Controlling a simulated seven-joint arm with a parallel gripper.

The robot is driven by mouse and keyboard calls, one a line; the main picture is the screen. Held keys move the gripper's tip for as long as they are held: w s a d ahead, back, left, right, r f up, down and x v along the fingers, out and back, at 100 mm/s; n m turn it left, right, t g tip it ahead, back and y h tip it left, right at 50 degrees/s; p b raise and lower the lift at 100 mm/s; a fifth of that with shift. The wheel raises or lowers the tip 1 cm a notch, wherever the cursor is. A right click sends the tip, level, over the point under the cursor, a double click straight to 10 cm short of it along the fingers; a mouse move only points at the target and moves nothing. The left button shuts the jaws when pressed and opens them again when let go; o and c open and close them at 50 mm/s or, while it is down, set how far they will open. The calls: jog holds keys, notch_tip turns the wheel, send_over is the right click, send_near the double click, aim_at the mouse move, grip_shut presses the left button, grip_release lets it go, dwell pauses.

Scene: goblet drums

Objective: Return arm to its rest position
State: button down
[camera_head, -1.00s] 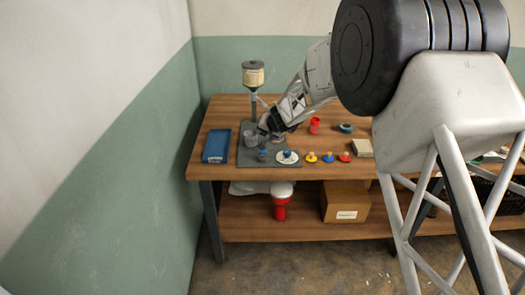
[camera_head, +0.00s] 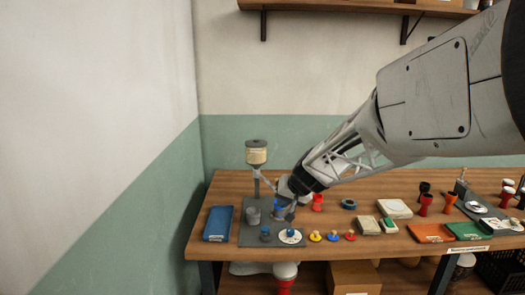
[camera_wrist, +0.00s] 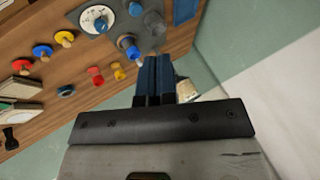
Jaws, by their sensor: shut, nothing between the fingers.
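My gripper (camera_head: 290,214) is over the grey mat (camera_head: 246,239) at the left part of the bench, with the arm reaching in from the right. In the wrist view its two dark blue fingers (camera_wrist: 154,60) are together, with nothing visible between them. A blue goblet-shaped drum (camera_wrist: 128,45) stands on the mat beside the fingertips, and looks apart from them. In the head view the gripper partly covers this area, so the drum's outline is unclear there.
A hopper stand (camera_head: 256,155) rises behind the mat. A grey cup (camera_head: 252,216), a white disc (camera_head: 290,238) and a blue tray (camera_head: 218,224) are nearby. A red goblet (camera_head: 317,202) and dark ring (camera_head: 348,204) stand right. A shelf (camera_head: 350,8) hangs above.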

jog(key=s+d+r+g+h, duration=0.1)
jog(key=s+d, duration=0.3)
jog(key=s, duration=0.9)
jog(key=s+d+r+g+h, duration=0.1)
jog(key=s+d, duration=0.3)
jog(key=s, duration=1)
jog(key=s+d+r+g+h, duration=0.1)
jog(key=s+d+h, duration=0.2)
jog(key=s, duration=1)
jog(key=shift+s+d+r, duration=0.25)
jog(key=shift+d+r, duration=0.05)
jog(key=shift+d, duration=0.3)
